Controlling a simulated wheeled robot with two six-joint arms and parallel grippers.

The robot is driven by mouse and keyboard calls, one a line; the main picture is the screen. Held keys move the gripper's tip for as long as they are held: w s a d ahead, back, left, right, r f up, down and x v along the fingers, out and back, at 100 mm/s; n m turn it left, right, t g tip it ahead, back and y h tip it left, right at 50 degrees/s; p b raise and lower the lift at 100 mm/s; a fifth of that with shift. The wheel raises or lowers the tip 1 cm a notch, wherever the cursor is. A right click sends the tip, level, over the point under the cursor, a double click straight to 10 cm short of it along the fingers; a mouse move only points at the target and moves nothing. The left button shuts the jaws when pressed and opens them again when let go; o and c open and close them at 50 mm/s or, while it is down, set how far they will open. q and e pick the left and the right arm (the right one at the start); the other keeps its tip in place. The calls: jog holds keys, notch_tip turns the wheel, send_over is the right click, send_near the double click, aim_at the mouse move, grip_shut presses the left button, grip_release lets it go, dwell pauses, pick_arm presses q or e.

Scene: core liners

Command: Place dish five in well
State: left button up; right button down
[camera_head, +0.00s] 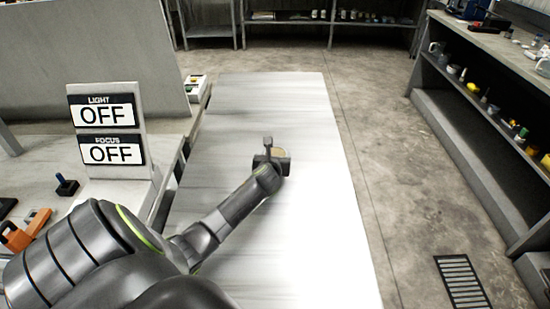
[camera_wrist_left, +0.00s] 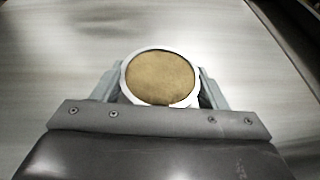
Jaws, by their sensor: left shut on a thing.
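My left gripper (camera_head: 268,150) is over the long pale table (camera_head: 250,100). In the left wrist view my left gripper (camera_wrist_left: 160,90) is shut on a round dish (camera_wrist_left: 160,78) with a white rim and a flat brown, grainy filling. The dish sits between the two fingers, its face toward the camera. In the head view the dish is mostly hidden by the gripper, with only a small tan patch showing. I cannot tell a number on the dish, and I cannot make out a well. My right gripper is not in view.
A stand with LIGHT OFF and FOCUS OFF signs (camera_head: 108,125) is on the left bench. An orange tool (camera_head: 24,230) and a small dark-blue knobbed item (camera_head: 67,186) lie nearby. A shelf with small items (camera_head: 490,60) stands at right. The table around the gripper is clear.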

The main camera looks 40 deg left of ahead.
pick_arm(q)
jog(key=shift+f, duration=0.25)
jog(key=o, duration=1.1)
jog(key=shift+c, duration=0.2)
